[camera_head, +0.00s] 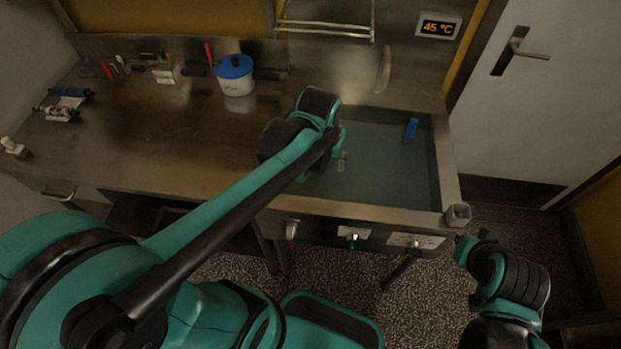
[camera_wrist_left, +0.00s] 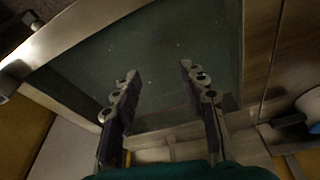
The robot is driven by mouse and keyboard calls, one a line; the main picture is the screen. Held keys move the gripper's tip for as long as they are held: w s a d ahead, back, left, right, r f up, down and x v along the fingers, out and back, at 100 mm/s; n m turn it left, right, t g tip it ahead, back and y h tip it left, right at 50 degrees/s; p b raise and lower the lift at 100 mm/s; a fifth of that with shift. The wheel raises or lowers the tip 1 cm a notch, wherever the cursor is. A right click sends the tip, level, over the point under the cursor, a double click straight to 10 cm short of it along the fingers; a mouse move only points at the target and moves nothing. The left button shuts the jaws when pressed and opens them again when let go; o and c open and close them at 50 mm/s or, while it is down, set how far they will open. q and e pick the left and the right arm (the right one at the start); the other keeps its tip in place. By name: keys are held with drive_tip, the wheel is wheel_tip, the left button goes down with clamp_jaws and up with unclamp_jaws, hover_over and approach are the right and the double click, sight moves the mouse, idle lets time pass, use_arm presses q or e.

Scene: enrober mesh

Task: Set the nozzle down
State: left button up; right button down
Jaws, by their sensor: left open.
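My left gripper (camera_head: 342,160) reaches over the sunken basin (camera_head: 448,165), which has a dull green-grey floor or liquid surface. In the left wrist view, its two dark fingers (camera_wrist_left: 160,68) are spread apart with nothing between them. I cannot surely pick out the nozzle in either view. A small blue object (camera_head: 411,128) stands near the basin's back right corner, apart from the gripper; its kind is unclear. My right arm is at the lower right, outside the basin, and its fingers cannot be made out.
A white tub with a blue lid (camera_head: 235,78) stands at the back of the steel counter (camera_head: 150,140). Small tools and a blue roller-like item (camera_head: 70,93) lie at the left. A grey cup-like part (camera_head: 457,214) sits at the basin's front right corner. The middle counter is clear.

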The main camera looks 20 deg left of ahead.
use_arm(q)
drive_tip(key=s+a+r+t, duration=0.1)
drive_tip(key=s+t, duration=0.3)
drive_tip(key=s, duration=0.5)
drive_tip(key=shift+s+a+r+m, duration=0.2)
drive_tip(key=shift+r+m, duration=0.2)
drive_tip(key=shift+r, duration=0.4)
